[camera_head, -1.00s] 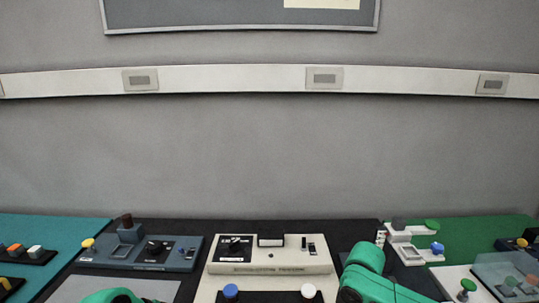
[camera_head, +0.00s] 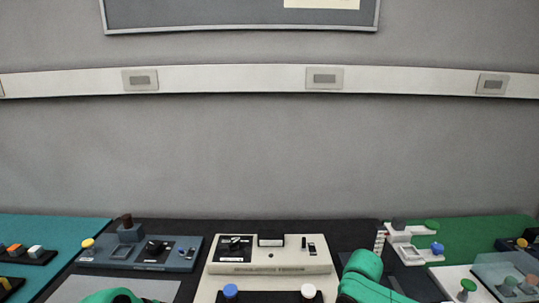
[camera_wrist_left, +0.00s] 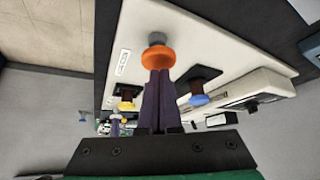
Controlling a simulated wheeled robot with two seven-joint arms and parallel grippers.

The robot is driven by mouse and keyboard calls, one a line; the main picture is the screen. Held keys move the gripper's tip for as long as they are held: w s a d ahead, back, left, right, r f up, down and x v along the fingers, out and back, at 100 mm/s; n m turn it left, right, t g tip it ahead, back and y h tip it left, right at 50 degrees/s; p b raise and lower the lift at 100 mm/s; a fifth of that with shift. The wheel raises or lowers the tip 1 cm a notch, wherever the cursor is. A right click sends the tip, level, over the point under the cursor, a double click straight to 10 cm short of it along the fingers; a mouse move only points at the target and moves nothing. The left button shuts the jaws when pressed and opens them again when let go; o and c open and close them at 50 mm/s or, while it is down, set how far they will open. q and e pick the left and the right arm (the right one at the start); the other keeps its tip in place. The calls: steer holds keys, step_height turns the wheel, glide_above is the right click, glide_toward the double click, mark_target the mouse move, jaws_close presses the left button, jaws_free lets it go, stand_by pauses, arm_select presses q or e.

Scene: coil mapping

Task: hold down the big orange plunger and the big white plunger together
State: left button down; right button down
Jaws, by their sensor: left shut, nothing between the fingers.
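The big orange plunger (camera_wrist_left: 158,56) has a round orange cap, seen close in the left wrist view at the edge of a cream panel (camera_wrist_left: 215,50). My left gripper (camera_wrist_left: 158,76) is shut with nothing between its dark purple fingers; its tips meet the cap in the picture. I cannot tell how far the cap is pressed. A white knob (camera_head: 308,290), perhaps the big white plunger, shows at the bottom of the head view. My right arm (camera_head: 362,268) is at lower right there, its gripper out of frame. A small purple shape (camera_wrist_left: 115,124) in the wrist view may be my right gripper.
A blue knob (camera_head: 231,291) sits left of the white knob. The wrist view shows a yellow knob (camera_wrist_left: 127,97) and a blue knob (camera_wrist_left: 199,99) on either side of my fingers. A cream console (camera_head: 270,255) and a blue-grey console (camera_head: 140,252) stand behind.

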arm_select(q)
steer(key=shift+r, duration=0.15)
steer(key=shift+r+p, duration=0.35)
steer(key=shift+p, duration=0.15)
arm_select(e)
steer(key=shift+r, duration=0.15)
arm_select(q)
steer(key=shift+r+p, duration=0.25)
steer(key=shift+p, duration=0.05)
steer(key=shift+f, duration=0.1)
stand_by(0.8)
steer(key=shift+f, duration=1.35)
arm_select(e)
steer(key=shift+s+f, duration=0.1)
steer(key=shift+f, duration=0.65)
steer(key=shift+s+f, duration=0.15)
stand_by(0.4)
